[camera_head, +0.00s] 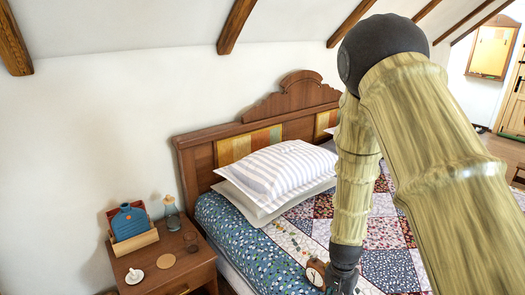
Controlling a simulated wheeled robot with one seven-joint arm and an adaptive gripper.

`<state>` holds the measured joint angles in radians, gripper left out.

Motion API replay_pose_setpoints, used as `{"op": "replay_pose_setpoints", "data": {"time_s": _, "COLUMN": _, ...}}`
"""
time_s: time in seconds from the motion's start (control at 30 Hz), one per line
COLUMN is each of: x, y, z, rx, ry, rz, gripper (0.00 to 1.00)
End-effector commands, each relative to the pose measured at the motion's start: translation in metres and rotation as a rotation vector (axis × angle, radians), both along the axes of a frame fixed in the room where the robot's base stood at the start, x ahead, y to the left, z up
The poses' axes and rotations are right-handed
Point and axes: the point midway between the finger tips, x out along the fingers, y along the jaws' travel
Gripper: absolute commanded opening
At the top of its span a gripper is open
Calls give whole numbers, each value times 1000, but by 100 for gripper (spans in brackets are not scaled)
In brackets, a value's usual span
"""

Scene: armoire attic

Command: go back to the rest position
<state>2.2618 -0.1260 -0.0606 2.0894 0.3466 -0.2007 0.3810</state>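My arm, with bamboo-like links and a dark round joint, comes in from the right and reaches down over the bed. My gripper (343,281) is the dark end at the bottom of the picture, over the bed's near part. Its fingers are small and partly cut off by the lower edge. A small round brown clock-like thing (316,273) is right beside the gripper on its left. I cannot tell whether the gripper touches or holds it.
A wooden nightstand (183,270) at lower left bears a blue bottle-shaped thing (129,222) in a wooden holder, a glass carafe (172,214), a coaster (166,261) and a white cup (134,275). The bed has a wooden headboard (206,156), striped pillow (280,170) and patchwork quilt (300,222).

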Motion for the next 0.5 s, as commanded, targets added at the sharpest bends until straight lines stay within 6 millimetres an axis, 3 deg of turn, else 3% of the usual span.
{"op": "replay_pose_setpoints", "data": {"time_s": 0.17, "x": -48, "y": -11, "z": -56, "rx": -20, "ry": 23, "rz": 104, "gripper": 29}}
{"op": "replay_pose_setpoints", "data": {"time_s": 0.3, "x": -99, "y": -17, "z": -101, "rx": -27, "ry": 32, "rz": 219, "gripper": 29}}
{"op": "replay_pose_setpoints", "data": {"time_s": 0.5, "x": -176, "y": -20, "z": -149, "rx": -13, "ry": 38, "rz": 380, "gripper": 29}}
